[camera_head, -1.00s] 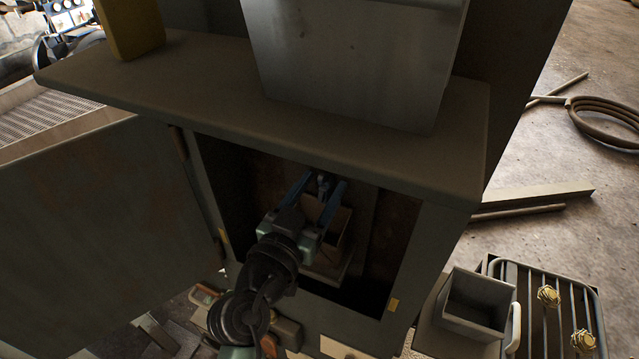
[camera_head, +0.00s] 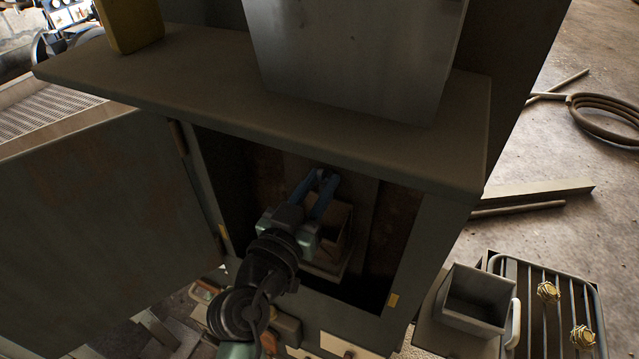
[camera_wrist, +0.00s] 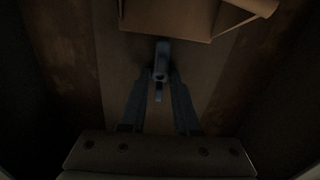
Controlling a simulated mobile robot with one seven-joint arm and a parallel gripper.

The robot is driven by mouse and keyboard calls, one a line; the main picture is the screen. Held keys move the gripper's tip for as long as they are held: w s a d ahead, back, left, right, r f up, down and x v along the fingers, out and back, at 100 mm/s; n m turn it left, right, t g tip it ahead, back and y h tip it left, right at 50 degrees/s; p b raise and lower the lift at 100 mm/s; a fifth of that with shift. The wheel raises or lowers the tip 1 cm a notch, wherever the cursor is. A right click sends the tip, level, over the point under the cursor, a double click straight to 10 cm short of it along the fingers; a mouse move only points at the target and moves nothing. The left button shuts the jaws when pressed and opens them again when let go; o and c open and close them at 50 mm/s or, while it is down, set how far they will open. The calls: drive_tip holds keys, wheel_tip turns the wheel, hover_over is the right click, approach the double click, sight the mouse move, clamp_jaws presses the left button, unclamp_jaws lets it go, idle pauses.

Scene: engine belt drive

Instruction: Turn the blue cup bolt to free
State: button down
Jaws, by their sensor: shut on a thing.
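My gripper (camera_head: 324,177) reaches into the dark open cabinet, its two blue fingers drawn together at the tips. It is shut on the blue cup bolt (camera_wrist: 161,58), a small grey-blue upright piece. In the wrist view the fingertips (camera_wrist: 159,84) meet at the sides of the bolt's near end. In the head view the fingers mostly hide the bolt. The light is too dim to tell how the bolt is seated.
A brown open box (camera_wrist: 175,17) sits close beside the bolt inside the cabinet (camera_head: 425,232). The cabinet's top shelf (camera_head: 200,85) overhangs the opening, and its open door (camera_head: 90,230) stands at left. A grey bin (camera_head: 478,300) is outside at right.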

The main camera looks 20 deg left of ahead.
drive_tip(key=n+b, duration=0.1)
drive_tip(key=n, duration=0.3)
drive_tip(key=shift+a+f+n, duration=0.1)
drive_tip(key=shift+n, duration=0.2)
drive_tip(key=n, duration=0.4)
drive_tip(key=n+p, duration=0.1)
drive_tip(key=n, duration=0.4)
drive_tip(key=shift+p, duration=0.3)
drive_tip(key=shift+n+p, duration=0.6)
drive_tip(key=shift+n, duration=1.2)
drive_tip(key=shift+f, duration=0.1)
drive_tip(key=c, duration=0.6)
unclamp_jaws()
drive_tip(key=shift+c, duration=0.2)
drive_tip(key=shift+s, duration=0.1)
